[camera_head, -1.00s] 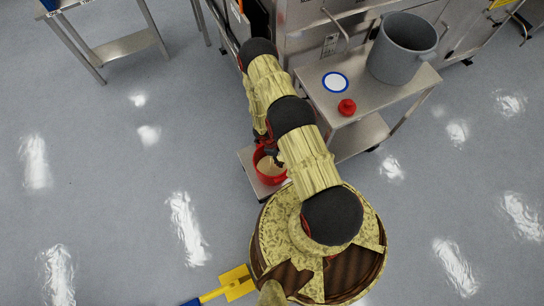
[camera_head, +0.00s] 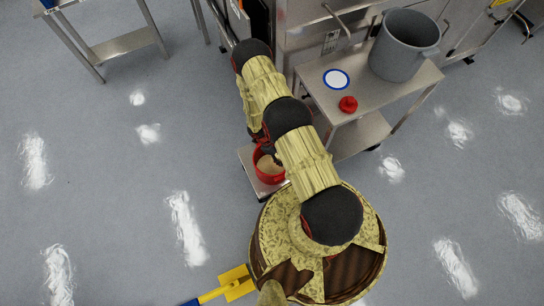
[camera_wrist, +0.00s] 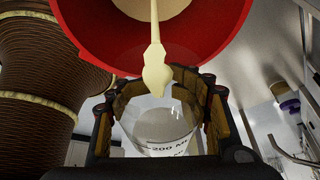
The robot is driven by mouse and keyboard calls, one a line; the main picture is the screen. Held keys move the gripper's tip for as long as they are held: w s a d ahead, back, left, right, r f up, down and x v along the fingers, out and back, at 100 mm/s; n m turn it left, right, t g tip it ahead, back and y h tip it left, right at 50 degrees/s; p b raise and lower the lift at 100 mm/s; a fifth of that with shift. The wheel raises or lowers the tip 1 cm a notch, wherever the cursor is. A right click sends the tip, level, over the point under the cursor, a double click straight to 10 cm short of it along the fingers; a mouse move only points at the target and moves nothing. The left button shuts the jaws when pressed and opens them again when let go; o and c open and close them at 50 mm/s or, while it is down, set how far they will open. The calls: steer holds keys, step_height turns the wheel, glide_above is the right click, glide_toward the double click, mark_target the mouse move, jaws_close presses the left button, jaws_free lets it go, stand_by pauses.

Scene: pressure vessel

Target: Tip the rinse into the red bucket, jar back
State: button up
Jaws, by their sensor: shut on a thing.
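The red bucket (camera_head: 257,168) stands on a low grey platform beside the cart, with cream-coloured liquid inside. In the wrist view its red wall (camera_wrist: 215,40) fills the top of the picture. My gripper (camera_wrist: 162,105) is shut on a clear glass jar (camera_wrist: 165,128) with "200 ML" printed on it. The jar is tilted at the bucket, and a cream-coloured stream (camera_wrist: 156,65) runs between the jar and the bucket. How much liquid is left in the jar is unclear. In the head view my arm hides the jar and most of the gripper.
A steel cart (camera_head: 372,100) stands right of my arm. It holds a grey pot (camera_head: 400,50), a white disc with a blue ring (camera_head: 336,79) and a red lid-like piece (camera_head: 348,104). A yellow-and-blue object (camera_head: 236,283) lies on the floor. Floor at left is clear.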

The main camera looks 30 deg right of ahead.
steer(key=shift+r+p, duration=0.85)
steer(key=shift+r, duration=0.7)
